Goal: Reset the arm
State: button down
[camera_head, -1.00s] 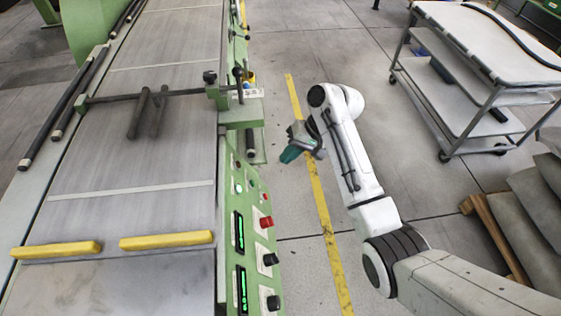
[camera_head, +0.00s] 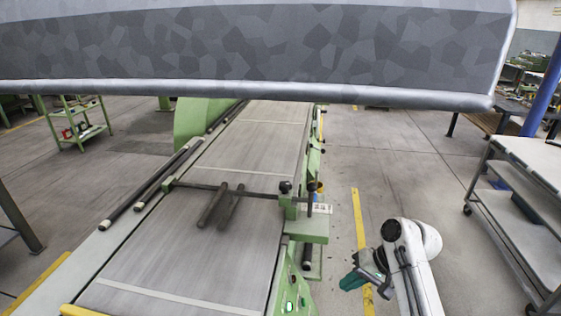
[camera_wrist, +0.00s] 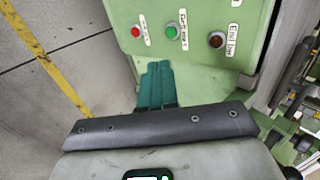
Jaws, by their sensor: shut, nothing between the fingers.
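My gripper (camera_head: 352,281) has teal fingers and hangs at the end of my white arm, to the right of the green extruder line (camera_head: 312,228). In the wrist view the teal fingers (camera_wrist: 157,85) lie side by side, shut, with nothing between them. Just beyond their tips is the extruder's green control panel (camera_wrist: 195,52) with a red, a green and a dark reddish button. I cannot tell the exact gap to it. My arm's lower links are outside the head view.
A metal trolley (camera_head: 508,215) stands at the right. A yellow floor line (camera_head: 359,215) runs beside the extruder, with open floor (camera_head: 410,165) between it and the trolley. A green shelf cart (camera_head: 80,125) stands far left. A grey patterned surface blocks the top of the head view.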

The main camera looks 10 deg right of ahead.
jog(key=s+f+n+h, duration=0.15)
jog(key=s+f, duration=0.35)
jog(key=s, duration=0.8)
jog(key=s+f+n+h, duration=0.1)
jog(key=s+f+h, duration=0.25)
jog(key=s, duration=1.05)
jog(key=s+d+r+g+h, duration=0.1)
jog(key=s+d+r, duration=0.1)
jog(key=s, duration=0.7)
jog(key=shift+s+d+r+n+h, duration=0.2)
jog(key=shift+d+n+h, duration=0.2)
jog(key=shift+d, duration=0.2)
